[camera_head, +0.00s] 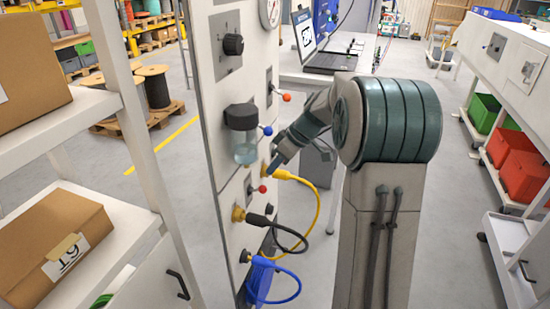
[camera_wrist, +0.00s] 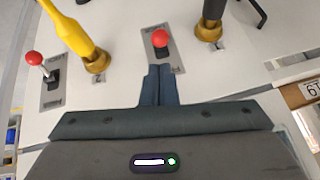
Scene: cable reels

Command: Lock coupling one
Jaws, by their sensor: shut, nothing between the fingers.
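The grey panel (camera_head: 208,75) carries brass couplings with a yellow plug (camera_head: 281,174), a black plug (camera_head: 258,220) and a blue plug (camera_head: 262,262). In the wrist view, a red-knobbed lever (camera_wrist: 160,38) stands between the yellow plug (camera_wrist: 82,38) and the black plug (camera_wrist: 212,14). A second red-knobbed lever (camera_wrist: 34,58) is left of the yellow plug. My gripper (camera_wrist: 159,72) is shut and empty, its fingertips just below the middle lever's plate; contact is unclear. In the head view my gripper (camera_head: 274,168) is close to the yellow coupling.
A clear filter bowl (camera_head: 244,145) juts from the panel above the couplings. Yellow, black and blue cables loop beside it. Shelves with cardboard boxes (camera_head: 55,245) stand close on the left. A laptop (camera_head: 318,50) is behind, and a white bench (camera_head: 505,60) is on the right.

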